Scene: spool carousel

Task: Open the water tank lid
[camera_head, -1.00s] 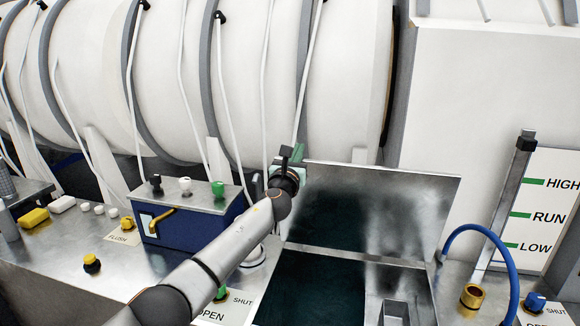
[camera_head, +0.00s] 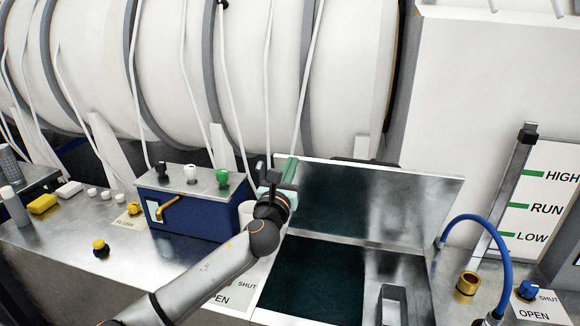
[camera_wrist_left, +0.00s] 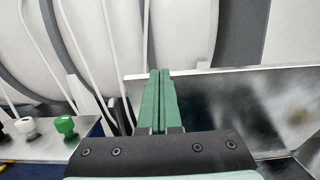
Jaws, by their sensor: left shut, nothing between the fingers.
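The water tank lid (camera_head: 412,210) is a shiny metal panel that stands raised and leans back at the rear of the tank (camera_head: 312,283), whose dark opening shows below it. In the left wrist view the lid (camera_wrist_left: 202,86) spans the right side behind the fingers. My left gripper (camera_head: 276,166) is at the lid's upper left corner, with its green fingers pressed together and empty. In the left wrist view the shut fingers (camera_wrist_left: 159,98) point away past the lid's left edge. I cannot tell whether they touch it. My right gripper is not in view.
A blue box (camera_head: 192,213) with a yellow handle and several knobs stands left of my arm. A blue hose (camera_head: 480,219), a brass fitting (camera_head: 467,283) and a level gauge (camera_head: 545,208) are at the right. A large white drum (camera_head: 190,75) fills the back.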

